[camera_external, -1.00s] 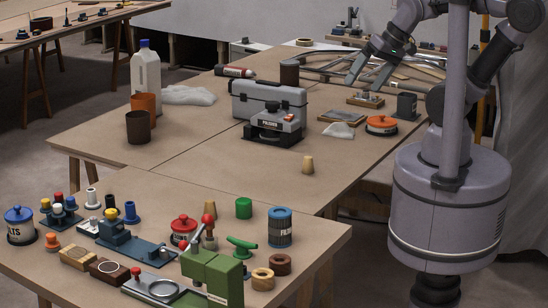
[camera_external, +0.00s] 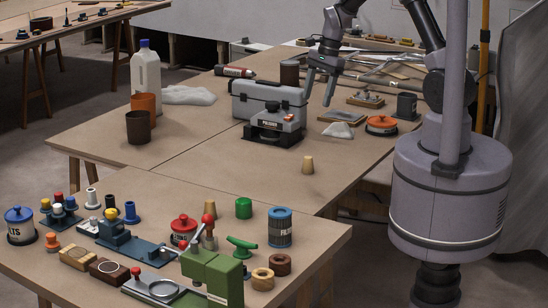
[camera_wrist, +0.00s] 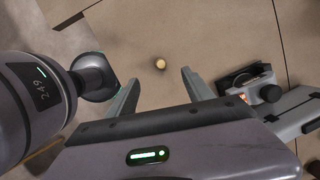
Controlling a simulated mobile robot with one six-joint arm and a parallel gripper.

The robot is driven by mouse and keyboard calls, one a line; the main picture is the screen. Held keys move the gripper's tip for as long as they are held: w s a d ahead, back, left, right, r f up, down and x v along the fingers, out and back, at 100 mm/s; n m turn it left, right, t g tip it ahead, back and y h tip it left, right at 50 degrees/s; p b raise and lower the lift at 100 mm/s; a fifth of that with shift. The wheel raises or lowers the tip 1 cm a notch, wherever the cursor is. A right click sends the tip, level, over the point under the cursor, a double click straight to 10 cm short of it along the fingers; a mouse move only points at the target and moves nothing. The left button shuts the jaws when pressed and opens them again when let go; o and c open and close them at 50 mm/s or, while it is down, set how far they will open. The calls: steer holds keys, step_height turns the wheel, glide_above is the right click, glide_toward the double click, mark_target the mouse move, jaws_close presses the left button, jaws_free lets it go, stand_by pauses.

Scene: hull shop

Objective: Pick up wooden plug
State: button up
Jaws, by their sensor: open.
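The wooden plug (camera_external: 308,165) is a small tan tapered piece standing upright on the bare tabletop, right of the middle. In the wrist view the plug (camera_wrist: 160,64) shows as a small round light disc beyond the fingers, between their lines. My gripper (camera_external: 319,97) is open and empty, with its fingers pointing down above the table, behind and higher than the plug. In the wrist view my gripper (camera_wrist: 160,82) has its two fingers spread wide apart.
A grey toolbox (camera_external: 262,100) with a dark device (camera_external: 272,133) in front stands left of the plug. An orange-lidded tin (camera_external: 381,125) and a white crumpled cloth (camera_external: 338,131) lie behind it. The nearer table (camera_external: 165,215) holds many small parts. The tabletop around the plug is clear.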

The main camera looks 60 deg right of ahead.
steer(key=m, duration=0.2)
glide_toward(309, 157)
steer(key=b+x, duration=0.4)
steer(key=x, duration=0.1)
steer(key=shift+w+d+f, duration=0.15)
steer(key=shift+w, duration=0.25)
steer(key=b+x, duration=0.1)
steer(key=x, duration=0.1)
steer(key=b+x, duration=0.1)
steer(key=x, duration=0.1)
steer(key=s+b+x, duration=0.1)
steer(key=x, duration=0.1)
steer(key=shift+w+f, duration=0.15)
steer(key=shift+c, duration=0.7)
jaws_close()
